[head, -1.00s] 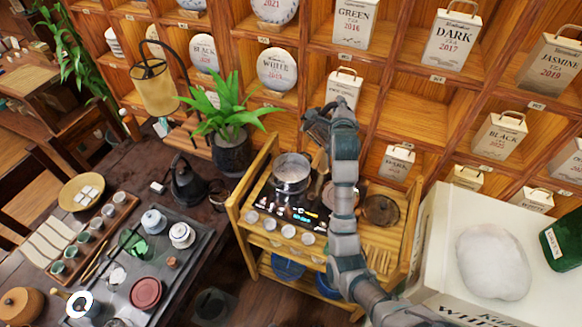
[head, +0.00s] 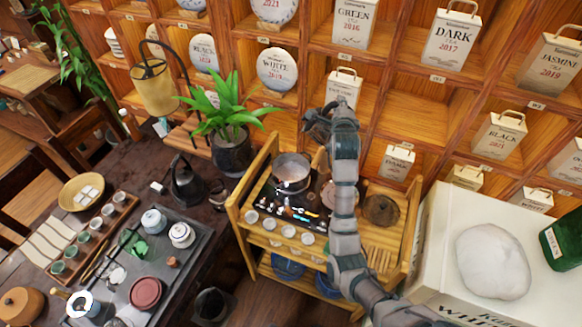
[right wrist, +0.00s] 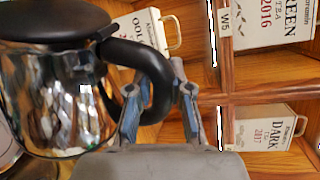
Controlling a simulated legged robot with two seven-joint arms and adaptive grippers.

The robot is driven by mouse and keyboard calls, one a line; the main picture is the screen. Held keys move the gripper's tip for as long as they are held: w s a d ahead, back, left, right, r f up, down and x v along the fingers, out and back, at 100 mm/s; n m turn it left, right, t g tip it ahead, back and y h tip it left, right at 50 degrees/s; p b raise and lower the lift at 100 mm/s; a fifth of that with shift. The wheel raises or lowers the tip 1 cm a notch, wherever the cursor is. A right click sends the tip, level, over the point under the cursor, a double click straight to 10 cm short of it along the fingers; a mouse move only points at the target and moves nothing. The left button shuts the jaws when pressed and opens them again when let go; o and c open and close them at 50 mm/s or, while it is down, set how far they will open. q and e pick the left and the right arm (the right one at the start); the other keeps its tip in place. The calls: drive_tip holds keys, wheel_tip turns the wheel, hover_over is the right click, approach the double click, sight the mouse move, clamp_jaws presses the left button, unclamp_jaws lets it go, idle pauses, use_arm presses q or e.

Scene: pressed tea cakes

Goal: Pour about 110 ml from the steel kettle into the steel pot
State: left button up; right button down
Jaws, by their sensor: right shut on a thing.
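The steel kettle (right wrist: 55,100), shiny with a black lid and black handle, fills the left of the right wrist view. My right gripper (right wrist: 160,98) is shut on its handle; the kettle looks about upright there. In the head view my right gripper (head: 319,122) is above and behind the steel pot, and I cannot make out the kettle clearly from the dark gripper parts. The steel pot (head: 291,177) stands on the dark hob of the wooden cart, open at the top. Its liquid level is unclear. I see no stream of liquid. My left gripper is not in view.
The wooden cart (head: 240,226) also holds several small cups and a dark round lid (head: 381,209). A potted plant (head: 233,155) stands to its left, near a black gooseneck kettle (head: 187,187) on the tea table.

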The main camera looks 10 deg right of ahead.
drive_tip(key=shift+w+a+r+n, duration=0.15)
drive_tip(key=shift+a+r+n, duration=0.05)
drive_tip(key=shift+a+n, duration=0.1)
idle(0.4)
